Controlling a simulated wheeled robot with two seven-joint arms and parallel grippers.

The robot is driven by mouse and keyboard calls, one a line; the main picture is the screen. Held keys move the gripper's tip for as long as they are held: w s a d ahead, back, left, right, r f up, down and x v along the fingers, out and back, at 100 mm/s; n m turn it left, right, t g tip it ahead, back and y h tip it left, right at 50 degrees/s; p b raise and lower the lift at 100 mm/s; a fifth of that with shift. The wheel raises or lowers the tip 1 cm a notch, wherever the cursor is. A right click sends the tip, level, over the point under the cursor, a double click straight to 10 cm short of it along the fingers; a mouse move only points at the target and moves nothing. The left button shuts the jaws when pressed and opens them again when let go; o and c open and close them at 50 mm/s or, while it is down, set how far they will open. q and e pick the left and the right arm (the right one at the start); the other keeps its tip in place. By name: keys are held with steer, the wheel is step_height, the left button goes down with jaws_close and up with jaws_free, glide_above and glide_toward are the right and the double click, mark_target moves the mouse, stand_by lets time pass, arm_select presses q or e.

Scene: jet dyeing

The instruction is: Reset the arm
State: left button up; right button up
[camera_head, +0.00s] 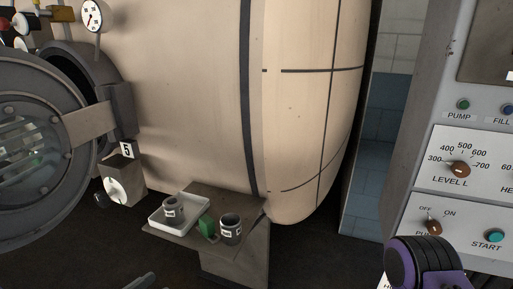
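A black and purple rounded part, which looks like a link of my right arm, rises from the bottom edge at the right, in front of the control panel (415,205). The fingers of my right gripper do not show. A small dark grey piece shows at the bottom edge left of centre; I cannot tell what it is. My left gripper is not visible.
A large beige vessel (190,90) fills the middle, with an open round door (40,130) at the left. A low stand (205,245) holds a white tray (158,222), a cup in the tray (173,208), a green block (206,226) and another cup (231,230).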

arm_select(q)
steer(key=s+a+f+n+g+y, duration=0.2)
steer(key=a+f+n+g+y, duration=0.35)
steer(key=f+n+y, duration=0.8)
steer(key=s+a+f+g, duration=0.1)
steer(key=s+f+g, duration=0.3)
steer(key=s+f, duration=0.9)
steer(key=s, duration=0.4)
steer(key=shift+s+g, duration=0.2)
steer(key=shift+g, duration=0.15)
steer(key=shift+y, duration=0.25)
